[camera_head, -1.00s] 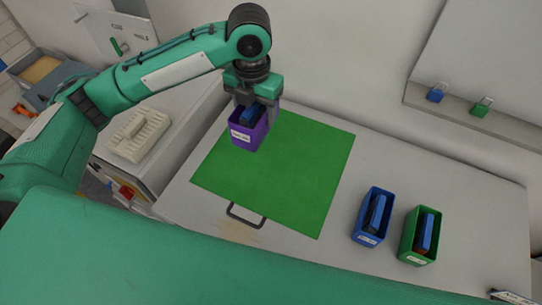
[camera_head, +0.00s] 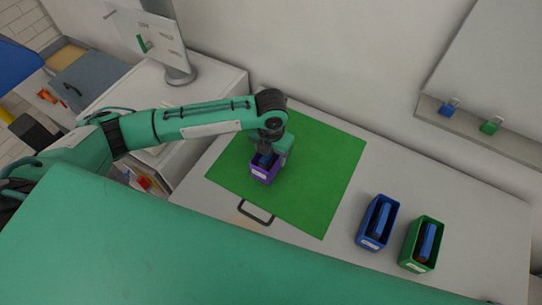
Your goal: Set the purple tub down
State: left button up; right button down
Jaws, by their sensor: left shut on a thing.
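The purple tub (camera_head: 264,171) is at the left middle of the green mat (camera_head: 318,178), with a white label on its front and a blue item (camera_head: 264,158) inside. My left gripper (camera_head: 267,152) points down over the tub and is shut on it; the fingers are largely hidden by the wrist. The tub looks upright and at or very close to the mat; I cannot tell whether it touches. My right gripper is not in view.
A blue tub (camera_head: 366,240) and a green tub (camera_head: 408,260), each with a blue item inside, stand right of the mat. A dark handle (camera_head: 256,213) lies at the mat's front edge. Small blue and green padlocks (camera_head: 490,126) sit on the wall ledge.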

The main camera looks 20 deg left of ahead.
pick_arm(q)
notch_tip(320, 180, down, 2)
jog(key=shift+f, duration=0.3)
jog(key=o, duration=1.2)
jog(key=shift+f, duration=0.15)
